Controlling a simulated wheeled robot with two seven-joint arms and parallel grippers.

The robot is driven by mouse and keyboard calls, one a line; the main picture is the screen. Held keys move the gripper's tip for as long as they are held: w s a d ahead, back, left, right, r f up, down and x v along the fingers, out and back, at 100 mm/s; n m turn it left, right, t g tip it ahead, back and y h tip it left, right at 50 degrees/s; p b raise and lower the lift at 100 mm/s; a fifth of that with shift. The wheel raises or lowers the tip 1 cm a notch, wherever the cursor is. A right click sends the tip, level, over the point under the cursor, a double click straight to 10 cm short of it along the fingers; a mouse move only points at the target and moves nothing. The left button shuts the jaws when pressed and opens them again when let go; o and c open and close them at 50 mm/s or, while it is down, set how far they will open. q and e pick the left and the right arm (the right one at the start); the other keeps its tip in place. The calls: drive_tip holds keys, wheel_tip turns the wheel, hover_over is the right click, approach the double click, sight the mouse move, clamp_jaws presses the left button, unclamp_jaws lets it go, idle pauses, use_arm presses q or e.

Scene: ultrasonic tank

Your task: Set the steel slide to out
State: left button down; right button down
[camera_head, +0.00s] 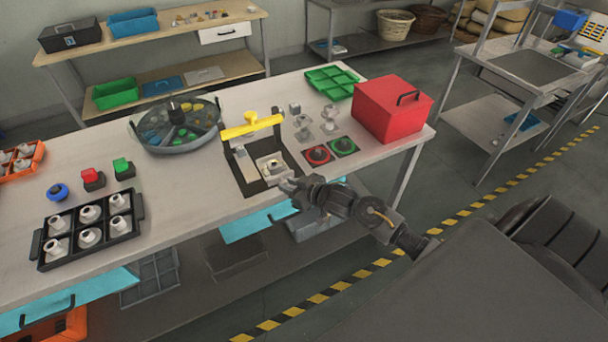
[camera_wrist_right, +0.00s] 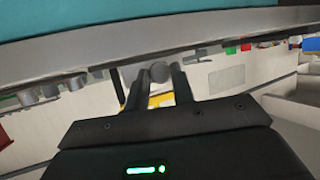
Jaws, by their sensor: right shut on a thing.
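My right gripper (camera_head: 287,186) is at the front edge of the table, beside the near right corner of a black fixture (camera_head: 248,188) with a yellow top bar (camera_head: 252,127). In the right wrist view its fingers (camera_wrist_right: 157,84) are shut on a round grey knob (camera_wrist_right: 158,71), which appears to belong to the steel slide. The rest of the slide is hidden or too small to make out in the head view. A pale part with a dark ring (camera_head: 271,166) sits inside the fixture. My left gripper is out of view.
A red box (camera_head: 392,108) and red and green round buttons (camera_head: 318,154) stand right of the fixture. A round divided tank (camera_head: 175,124) and a black tray of white parts (camera_head: 88,230) are to the left. Teal drawers (camera_head: 258,222) hang under the table edge.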

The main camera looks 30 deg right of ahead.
drive_tip(key=shift+s+a+f, duration=0.15)
drive_tip(key=shift+f, duration=0.05)
drive_tip(key=c, duration=1.6)
unclamp_jaws()
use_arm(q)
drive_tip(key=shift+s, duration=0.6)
use_arm(e)
drive_tip(key=shift+o, duration=0.6)
drive_tip(key=shift+s+r, duration=0.1)
drive_tip(key=shift+r, duration=0.05)
